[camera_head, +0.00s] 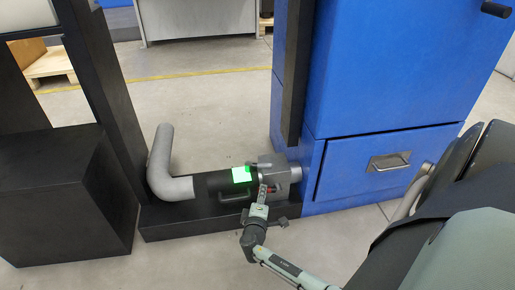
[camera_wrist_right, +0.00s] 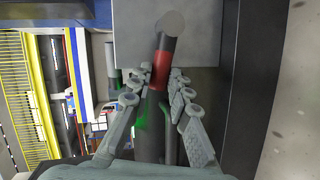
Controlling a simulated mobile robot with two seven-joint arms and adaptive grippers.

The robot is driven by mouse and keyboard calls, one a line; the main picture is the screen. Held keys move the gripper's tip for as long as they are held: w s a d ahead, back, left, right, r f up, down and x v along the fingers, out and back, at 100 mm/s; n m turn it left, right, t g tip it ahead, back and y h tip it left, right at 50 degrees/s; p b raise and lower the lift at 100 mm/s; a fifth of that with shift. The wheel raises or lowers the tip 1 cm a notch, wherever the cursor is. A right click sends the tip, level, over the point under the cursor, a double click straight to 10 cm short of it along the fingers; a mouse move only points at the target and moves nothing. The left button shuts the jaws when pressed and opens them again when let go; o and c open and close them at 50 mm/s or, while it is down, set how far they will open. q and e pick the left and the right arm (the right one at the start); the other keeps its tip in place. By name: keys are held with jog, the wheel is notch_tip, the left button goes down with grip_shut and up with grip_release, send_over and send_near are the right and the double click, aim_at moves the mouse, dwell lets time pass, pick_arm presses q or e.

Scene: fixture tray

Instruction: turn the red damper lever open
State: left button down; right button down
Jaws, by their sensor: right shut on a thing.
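The red damper lever (camera_wrist_right: 159,72) shows in the right wrist view as a red band on a dark rod below a round grey end. It is between the two fingers of my right gripper (camera_wrist_right: 160,80), which is shut on it. In the head view only a little red of the lever (camera_head: 271,188) shows, at the front of the grey damper box (camera_head: 276,171). My right gripper (camera_head: 264,193) reaches up to it from below and hides much of it. My left gripper is not in view.
A grey bent pipe (camera_head: 163,165) runs into a dark section with a lit green panel (camera_head: 241,174) beside the box. A black base (camera_head: 165,228) lies below. A blue cabinet (camera_head: 390,65) with a handled drawer stands to the right, a black block (camera_head: 65,200) to the left.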

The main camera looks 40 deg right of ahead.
jog(key=shift+w+a+f+n+h, duration=0.1)
jog(key=shift+f+n+h, duration=0.65)
jog(key=shift+n, duration=0.15)
jog(key=c, duration=1.4)
grip_release()
notch_tip(320, 180, up, 10)
